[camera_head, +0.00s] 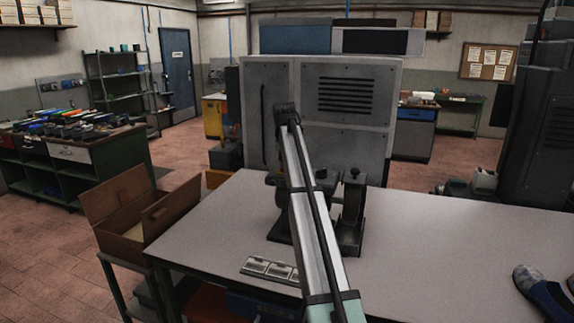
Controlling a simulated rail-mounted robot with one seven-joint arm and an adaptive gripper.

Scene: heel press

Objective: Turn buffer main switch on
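I cannot make out the buffer main switch for certain. A large grey cabinet (345,135) with a slotted vent and a long dark vertical handle or slot stands behind the table. A dark machine (540,130) stands at the right edge. I cannot tell which of them, if either, is the buffer. A long pale and teal bar with a dark cable, which looks like my arm, rises from the bottom middle and ends in a dark part in front of the cabinet. It hides part of the table and cabinet. No gripper fingers can be made out.
The grey table (430,255) holds small dark stands (350,215), a strip of metal plates (270,268) at its front edge and a dark shoe (540,290) at right. An open brown box (150,215) stands left. The table's right-hand middle is clear.

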